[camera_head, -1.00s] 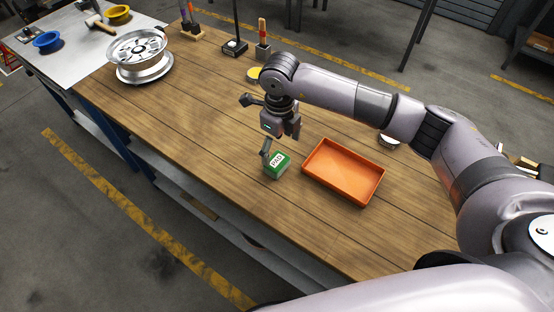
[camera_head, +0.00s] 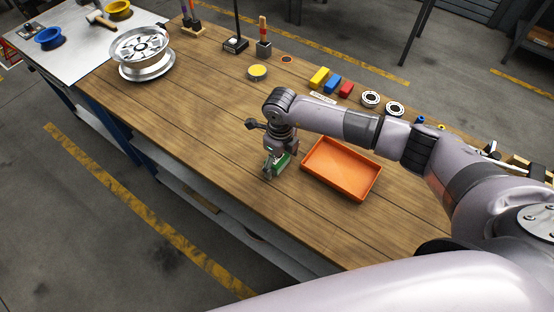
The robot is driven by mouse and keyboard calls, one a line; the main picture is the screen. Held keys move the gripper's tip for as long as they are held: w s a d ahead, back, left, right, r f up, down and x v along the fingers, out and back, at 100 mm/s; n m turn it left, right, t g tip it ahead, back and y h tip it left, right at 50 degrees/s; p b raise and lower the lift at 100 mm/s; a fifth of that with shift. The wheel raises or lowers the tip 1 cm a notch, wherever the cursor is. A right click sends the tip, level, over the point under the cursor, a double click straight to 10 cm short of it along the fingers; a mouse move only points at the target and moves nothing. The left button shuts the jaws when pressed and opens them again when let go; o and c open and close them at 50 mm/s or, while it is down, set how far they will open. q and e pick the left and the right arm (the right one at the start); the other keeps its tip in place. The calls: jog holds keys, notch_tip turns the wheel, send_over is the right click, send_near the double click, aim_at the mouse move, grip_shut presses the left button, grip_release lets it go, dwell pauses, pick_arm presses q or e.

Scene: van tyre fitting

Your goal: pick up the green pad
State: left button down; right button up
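The green pad (camera_head: 281,162) lies on the wooden bench (camera_head: 190,130), just left of the orange tray (camera_head: 341,169). My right gripper (camera_head: 269,174) has come down over the pad from above and hides much of it, including its label. One finger shows at the pad's left side; the other is hidden, so I cannot tell whether the fingers touch the pad or have shut on it. My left gripper is not in view.
The orange tray is empty. Yellow, blue and red blocks (camera_head: 332,83) and ring-shaped parts (camera_head: 371,98) stand behind my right arm. A wheel rim (camera_head: 141,50) is at the far left. The bench's left-middle is clear.

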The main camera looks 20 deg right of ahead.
aim_at(280, 159)
jog(key=c, duration=0.8)
jog(key=shift+r, duration=0.1)
notch_tip(280, 159, up, 20)
jog(key=b, duration=0.5)
jog(key=shift+o, duration=1.1)
jog(key=c, duration=0.4)
